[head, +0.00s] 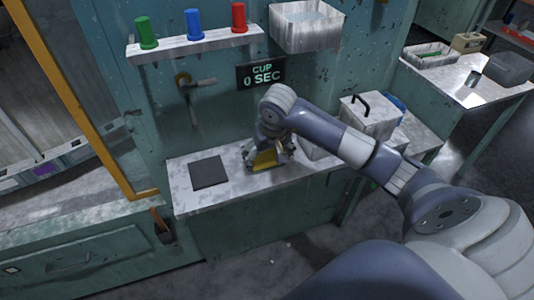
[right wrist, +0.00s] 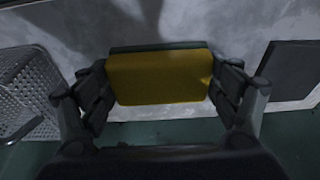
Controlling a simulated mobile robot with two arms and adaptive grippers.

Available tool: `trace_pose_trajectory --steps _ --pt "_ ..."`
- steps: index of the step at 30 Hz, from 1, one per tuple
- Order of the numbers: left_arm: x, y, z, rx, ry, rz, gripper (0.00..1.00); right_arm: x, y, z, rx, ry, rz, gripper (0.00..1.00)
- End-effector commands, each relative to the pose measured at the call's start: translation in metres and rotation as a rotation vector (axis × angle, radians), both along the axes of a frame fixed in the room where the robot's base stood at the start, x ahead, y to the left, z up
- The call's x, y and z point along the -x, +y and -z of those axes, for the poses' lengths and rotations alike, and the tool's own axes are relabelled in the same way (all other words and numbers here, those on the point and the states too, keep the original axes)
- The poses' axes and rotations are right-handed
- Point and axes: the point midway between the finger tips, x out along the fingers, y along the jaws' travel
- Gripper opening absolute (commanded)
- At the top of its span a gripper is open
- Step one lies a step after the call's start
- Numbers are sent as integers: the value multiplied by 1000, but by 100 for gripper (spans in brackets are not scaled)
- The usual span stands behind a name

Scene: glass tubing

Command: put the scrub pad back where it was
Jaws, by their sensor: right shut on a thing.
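The scrub pad (head: 264,160) is a yellow block with a dark green layer, seen in the right wrist view (right wrist: 158,80) between the two fingers. My right gripper (head: 266,154) is shut on it, one finger on each short side. It holds the pad low at the narrow counter (head: 235,190), to the right of a dark square mat (head: 209,172). I cannot tell whether the pad touches the counter. The mat also shows at the right of the right wrist view (right wrist: 285,70). My left gripper is not in view.
A perforated metal basket (right wrist: 30,88) stands left of the pad in the right wrist view. A pale box with a black handle (head: 368,116) stands further right. Above hang a shelf with green, blue and red cups (head: 195,46), a basin (head: 306,34) and a "CUP 0 SEC" sign (head: 261,73).

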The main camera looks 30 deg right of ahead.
Motion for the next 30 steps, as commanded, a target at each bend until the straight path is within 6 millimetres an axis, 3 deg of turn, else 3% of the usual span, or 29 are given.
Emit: trace_pose_trajectory --steps 10,11,12,25,30 --pt "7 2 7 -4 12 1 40 0 0 5 1 -2 -1 60" --pt "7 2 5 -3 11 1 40 0 0 3 0 -1 0 90" --pt "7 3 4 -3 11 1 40 0 0 3 0 -1 0 99" --pt "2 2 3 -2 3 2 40 0 1 2 -1 0 0 100" --pt "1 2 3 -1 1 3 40 1 1 -9 0 -5 -1 100"
